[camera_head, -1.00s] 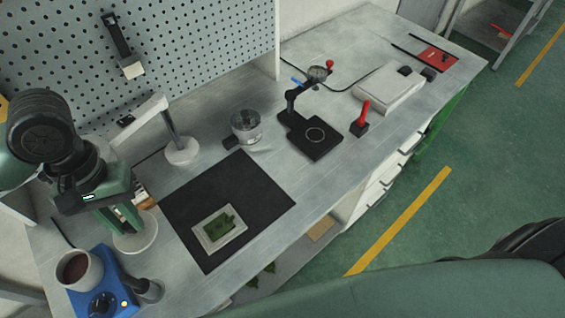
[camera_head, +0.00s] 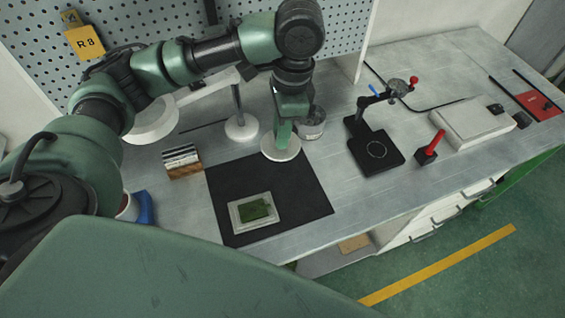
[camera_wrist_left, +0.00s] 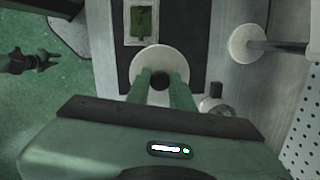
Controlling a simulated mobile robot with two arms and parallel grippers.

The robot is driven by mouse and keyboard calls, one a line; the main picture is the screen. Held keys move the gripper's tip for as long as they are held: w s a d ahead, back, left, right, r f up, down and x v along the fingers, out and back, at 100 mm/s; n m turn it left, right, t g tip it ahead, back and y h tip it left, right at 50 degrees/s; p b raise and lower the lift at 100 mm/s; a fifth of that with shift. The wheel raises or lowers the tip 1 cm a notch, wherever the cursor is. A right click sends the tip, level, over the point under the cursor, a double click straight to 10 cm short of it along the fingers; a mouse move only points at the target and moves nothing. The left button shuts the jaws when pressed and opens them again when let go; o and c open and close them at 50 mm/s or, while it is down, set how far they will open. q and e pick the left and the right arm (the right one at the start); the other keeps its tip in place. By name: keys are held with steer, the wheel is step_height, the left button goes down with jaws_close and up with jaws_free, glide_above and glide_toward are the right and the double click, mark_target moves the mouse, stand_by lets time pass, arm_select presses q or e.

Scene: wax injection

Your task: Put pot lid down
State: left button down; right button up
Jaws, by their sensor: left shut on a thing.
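My left gripper (camera_head: 284,137) is shut on the pot lid (camera_head: 281,152), a flat white disc, and holds it at the back right part of the black mat. Whether the lid touches the surface I cannot tell. In the left wrist view the fingers (camera_wrist_left: 160,82) close on the lid's dark knob, with the white lid (camera_wrist_left: 158,56) below them. The wax pot (camera_head: 126,208) is at the left, mostly hidden behind my arm, beside a bit of its blue base (camera_head: 146,208). My right gripper is not in view.
The black mat (camera_head: 310,190) bears a light tray (camera_head: 236,218) with a green piece. A metal cup (camera_head: 314,128) stands just right of my gripper, a round-based lamp stand (camera_head: 241,130) to its left. A black stand (camera_head: 376,155) is further right. The mat's right part is clear.

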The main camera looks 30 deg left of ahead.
arm_select(q)
steer(key=m, duration=0.1)
steer(key=w+m, duration=0.1)
steer(key=m, duration=0.1)
steer(key=w+a+m, duration=0.1)
steer(key=shift+w+a+m, duration=0.1)
steer(key=shift+w+m, duration=0.15)
steer(key=shift+m, duration=0.15)
steer(key=m, duration=0.1)
steer(key=w+m, duration=0.1)
steer(key=m, duration=0.1)
steer(key=shift+w+a+t+b, duration=0.2)
steer(key=shift+a+t+b, duration=0.1)
steer(key=shift+t+b, duration=0.1)
steer(key=w+f+m, duration=0.1)
steer(key=f+m, duration=0.1)
steer(key=f, duration=0.4)
steer(key=w+a+f+m+p, duration=0.1)
steer(key=f+m, duration=0.2)
steer(key=f, duration=0.4)
steer(key=w+a+f+m+t, duration=0.1)
steer(key=f+m, duration=0.2)
steer(key=f, duration=0.3)
steer(key=shift+w+a+f, duration=0.1)
steer(key=shift+w+f, duration=0.1)
steer(key=shift+f, duration=0.2)
steer(key=c, duration=1.2)
jaws_free()
steer(key=shift+f, duration=0.1)
steer(key=shift+c, duration=0.2)
